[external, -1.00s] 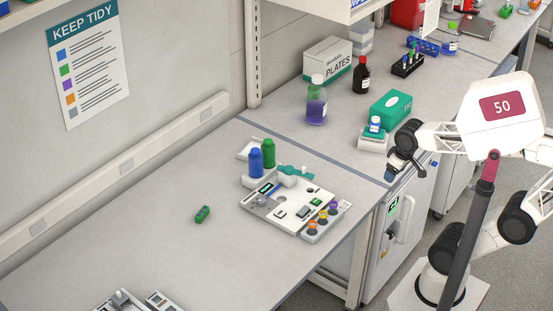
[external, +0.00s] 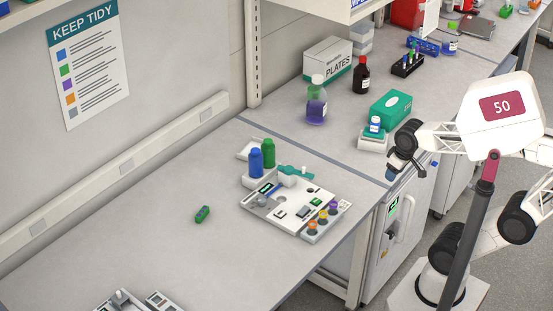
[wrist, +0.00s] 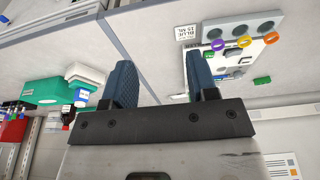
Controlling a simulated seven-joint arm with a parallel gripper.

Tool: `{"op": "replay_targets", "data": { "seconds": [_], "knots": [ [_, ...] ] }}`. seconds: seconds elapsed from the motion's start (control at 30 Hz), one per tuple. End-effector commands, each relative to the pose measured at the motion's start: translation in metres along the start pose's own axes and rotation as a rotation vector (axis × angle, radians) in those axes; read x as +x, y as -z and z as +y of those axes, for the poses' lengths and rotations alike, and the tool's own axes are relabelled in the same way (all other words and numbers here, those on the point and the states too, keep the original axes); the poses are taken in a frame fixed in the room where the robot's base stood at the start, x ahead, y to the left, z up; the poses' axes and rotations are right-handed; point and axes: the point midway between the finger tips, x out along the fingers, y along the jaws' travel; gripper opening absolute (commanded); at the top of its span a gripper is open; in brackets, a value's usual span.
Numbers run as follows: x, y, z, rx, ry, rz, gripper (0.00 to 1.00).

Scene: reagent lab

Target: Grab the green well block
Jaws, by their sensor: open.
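The green well block (external: 202,214) is a small green piece with darker spots, lying alone on the open left part of the bench in the external view. My gripper (external: 391,172) is far to its right, raised near the bench's right edge. In the wrist view my gripper (wrist: 159,62) shows two dark blue fingers spread apart with nothing between them. A small green piece (wrist: 262,80) shows there by the device; I cannot tell whether it is the well block.
A white device (external: 285,207) with coloured rings stands between block and arm. Blue (external: 255,163) and green (external: 268,153) bottles stand behind it. A teal box (external: 390,108) and a purple-filled bottle (external: 316,111) are farther back. The bench around the block is clear.

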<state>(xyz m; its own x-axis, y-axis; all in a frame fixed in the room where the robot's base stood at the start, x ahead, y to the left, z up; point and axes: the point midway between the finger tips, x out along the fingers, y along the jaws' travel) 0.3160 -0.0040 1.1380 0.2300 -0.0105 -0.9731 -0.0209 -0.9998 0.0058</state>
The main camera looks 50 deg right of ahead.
Motion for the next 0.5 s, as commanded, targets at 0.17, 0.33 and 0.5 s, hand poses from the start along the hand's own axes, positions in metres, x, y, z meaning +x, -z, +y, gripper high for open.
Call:
{"op": "replay_targets", "data": {
  "seconds": [0.17,0.33,0.5],
  "knots": [
    [-0.001,0.006,-0.001,0.010,0.001,-0.002,0.53],
    [-0.004,0.025,-0.006,0.046,0.004,-0.010,0.53],
    [-0.009,0.060,-0.016,0.115,0.008,-0.024,0.53]
  ]
}}
